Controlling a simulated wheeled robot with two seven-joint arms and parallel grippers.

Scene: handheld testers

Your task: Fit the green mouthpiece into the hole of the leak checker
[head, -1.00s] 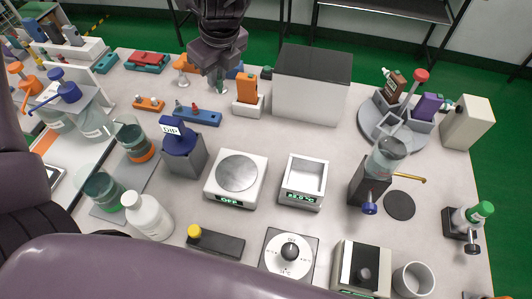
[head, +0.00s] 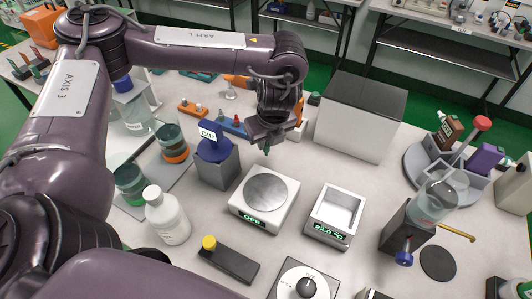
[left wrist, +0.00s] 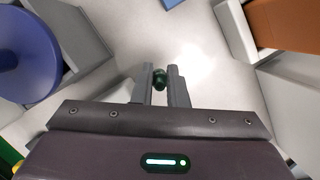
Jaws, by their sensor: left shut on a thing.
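My left gripper (head: 268,148) is shut on the small dark green mouthpiece (left wrist: 159,80), which sits between its fingertips in the left wrist view. In the head view the gripper points down above the table, behind the scale and right of the blue-topped block. An orange handheld device (left wrist: 285,22) in a pale holder is at the upper right of the wrist view. In the head view it is mostly hidden behind my gripper. I cannot tell if it is the leak checker, and no hole shows. My right gripper is not in view.
A blue-topped grey block (head: 216,168), a round-pan scale (head: 252,208) and a square-tray device (head: 322,230) stand near the gripper. A large grey-topped box (head: 358,140) is to its right. A blue rack (head: 234,128) is left of it. Bare table lies below.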

